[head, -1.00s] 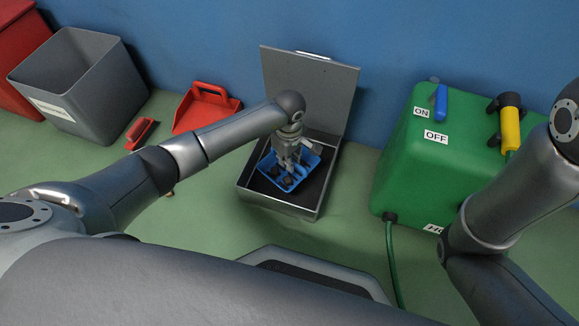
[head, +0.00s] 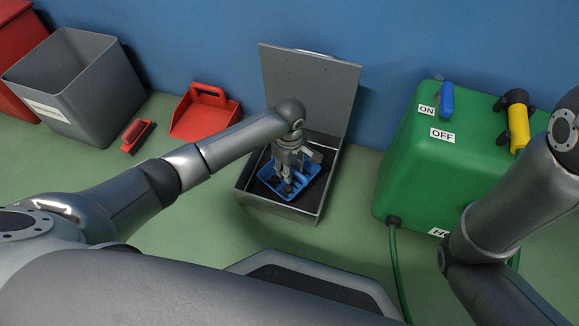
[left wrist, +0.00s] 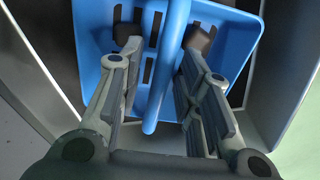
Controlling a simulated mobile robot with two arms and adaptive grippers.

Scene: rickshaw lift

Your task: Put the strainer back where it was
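The blue strainer (head: 305,188) is a slotted basket inside the open grey metal box (head: 312,205) on the floor. It also shows in the left wrist view (left wrist: 245,30), with its blue handle bar (left wrist: 163,75) running up the middle. My left gripper (head: 287,183) points down into the box over the strainer. In the left wrist view its fingers (left wrist: 163,42) stand apart on either side of the handle, with visible gaps. Whether the strainer rests fully on the box's dark bottom is hard to tell. Only my right arm shows; its gripper is out of view.
The box's lid (head: 310,85) stands open at the back by the blue wall. A green tank (head: 425,185) with a hose is on the right. A red dustpan (head: 203,118), a red brush (head: 136,136) and a grey bin (head: 85,90) are on the left.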

